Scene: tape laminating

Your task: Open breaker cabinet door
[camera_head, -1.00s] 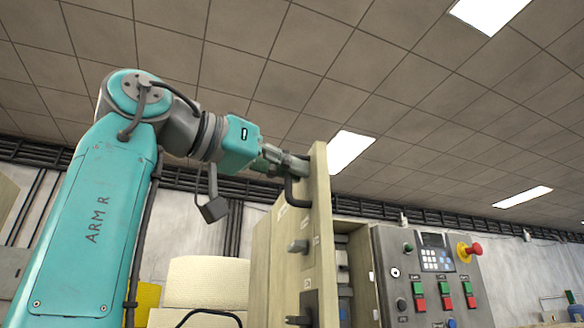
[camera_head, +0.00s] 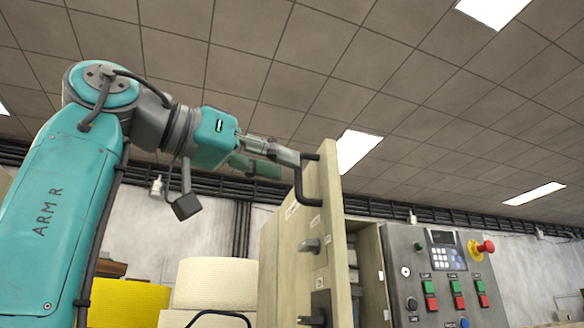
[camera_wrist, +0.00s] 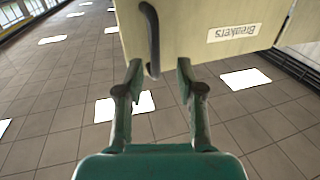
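The breaker cabinet door (camera_head: 325,200) is beige and stands ajar in the head view, seen nearly edge-on. A dark bar handle (camera_head: 299,185) is on its left face; in the wrist view the handle (camera_wrist: 152,40) hangs near a "Breakers" label (camera_wrist: 233,32). My gripper (camera_head: 272,160) is at the handle's upper part, on the left side of the door. In the wrist view my gripper (camera_wrist: 158,68) has its two green fingers spread, with the handle's lower end between or just beyond the tips. It does not grip the handle. Contact cannot be told.
Inside the opening, dark and blue parts (camera_head: 354,285) show partly. A grey control panel (camera_head: 440,275) with buttons and a red emergency knob stands right of the cabinet. A latch (camera_head: 311,245) juts from the door. Yellow and cream objects (camera_head: 215,283) stand at lower left.

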